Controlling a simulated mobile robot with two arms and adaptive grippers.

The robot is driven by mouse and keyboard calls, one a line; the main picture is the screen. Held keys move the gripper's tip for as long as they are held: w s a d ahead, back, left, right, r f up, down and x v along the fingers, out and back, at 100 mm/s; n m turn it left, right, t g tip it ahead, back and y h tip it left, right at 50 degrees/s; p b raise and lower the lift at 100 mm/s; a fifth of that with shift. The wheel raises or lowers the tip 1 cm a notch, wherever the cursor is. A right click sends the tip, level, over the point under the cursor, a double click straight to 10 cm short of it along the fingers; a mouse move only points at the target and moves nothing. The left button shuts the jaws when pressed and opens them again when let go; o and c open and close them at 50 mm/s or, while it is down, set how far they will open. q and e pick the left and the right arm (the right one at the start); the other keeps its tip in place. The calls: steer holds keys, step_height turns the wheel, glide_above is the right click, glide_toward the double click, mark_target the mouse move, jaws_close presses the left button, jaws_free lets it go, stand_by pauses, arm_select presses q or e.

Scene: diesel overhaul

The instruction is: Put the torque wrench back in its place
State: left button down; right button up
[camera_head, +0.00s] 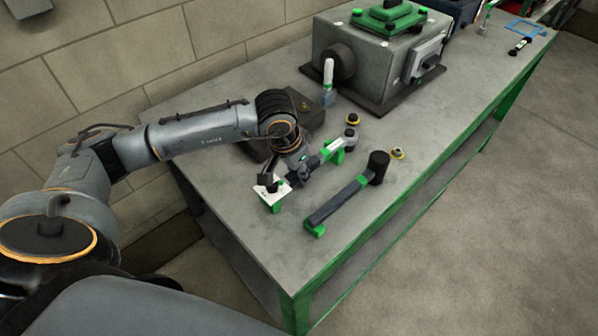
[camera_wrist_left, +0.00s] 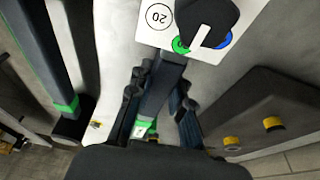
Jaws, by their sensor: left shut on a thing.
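My left gripper (camera_head: 299,176) is low over the near left part of the workbench. In the left wrist view its two fingers (camera_wrist_left: 160,112) are shut around the dark shaft of a slim tool, which I take to be the torque wrench (camera_wrist_left: 163,90). In the head view the wrench (camera_head: 327,152) has a green and white band and a round head at its far end. It lines up with a green support (camera_head: 338,156); I cannot tell whether it touches it. A white card (camera_head: 263,190) marked 20 lies by its near end, partly covered by a dark rounded end. My right gripper is not in view.
A long dark mallet-like tool (camera_head: 340,201) lies right of the wrench. A dark box (camera_wrist_left: 262,108) with yellow parts is on the other side. The front right bench top is clear.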

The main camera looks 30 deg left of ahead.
arm_select(q)
steer(key=c, duration=1.1)
jaws_free()
steer(key=shift+c, duration=0.2)
steer(key=shift+s, duration=0.1)
steer(key=v, duration=1.2)
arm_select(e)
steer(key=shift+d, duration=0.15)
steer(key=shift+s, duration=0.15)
